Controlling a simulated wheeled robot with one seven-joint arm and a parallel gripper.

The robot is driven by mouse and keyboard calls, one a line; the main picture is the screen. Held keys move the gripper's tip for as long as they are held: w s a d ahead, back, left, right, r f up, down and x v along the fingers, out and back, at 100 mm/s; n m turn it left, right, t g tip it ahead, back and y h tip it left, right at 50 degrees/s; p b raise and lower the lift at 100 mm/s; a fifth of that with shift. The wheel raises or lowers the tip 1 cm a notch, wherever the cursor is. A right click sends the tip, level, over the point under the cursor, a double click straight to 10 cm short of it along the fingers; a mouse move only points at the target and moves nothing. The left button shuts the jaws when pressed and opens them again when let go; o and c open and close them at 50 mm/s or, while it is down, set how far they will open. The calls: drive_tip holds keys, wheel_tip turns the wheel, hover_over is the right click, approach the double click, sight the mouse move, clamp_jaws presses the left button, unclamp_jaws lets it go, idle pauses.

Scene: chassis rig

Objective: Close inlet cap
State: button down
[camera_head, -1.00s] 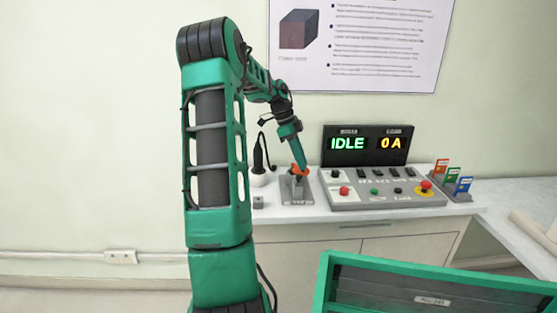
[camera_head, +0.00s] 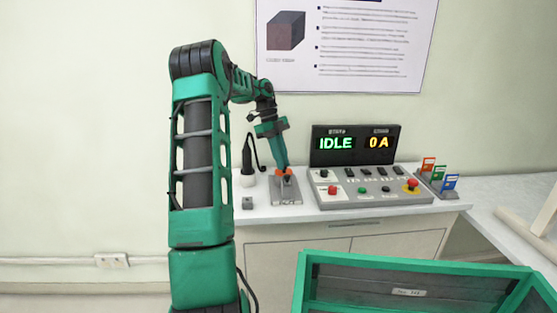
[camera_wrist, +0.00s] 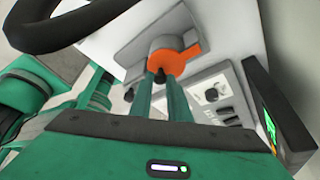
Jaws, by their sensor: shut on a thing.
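The orange inlet cap (camera_head: 284,172) is on the grey inlet block (camera_head: 287,193) on the white counter. In the wrist view the orange cap (camera_wrist: 178,61) shows at the front of a grey round inlet body (camera_wrist: 167,43). My gripper (camera_head: 284,166) reaches down to the cap from above. In the wrist view my gripper's two green fingers (camera_wrist: 159,80) meet at a small dark part in front of the cap, shut on it. The fingertips partly hide the cap, so I cannot tell whether it covers the opening fully.
A control panel (camera_head: 370,196) with knobs and buttons stands right of the inlet block, below a display (camera_head: 355,144) reading IDLE and 0 A. A black plug in a white holder (camera_head: 247,180) stands left. A green crate (camera_head: 410,262) is in front.

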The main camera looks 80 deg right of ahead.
drive_tip(key=shift+w, duration=0.4)
drive_tip(key=c, duration=1.7)
unclamp_jaws()
drive_tip(key=shift+o, duration=0.2)
drive_tip(key=shift+s, duration=0.15)
drive_tip(key=v, duration=1.1)
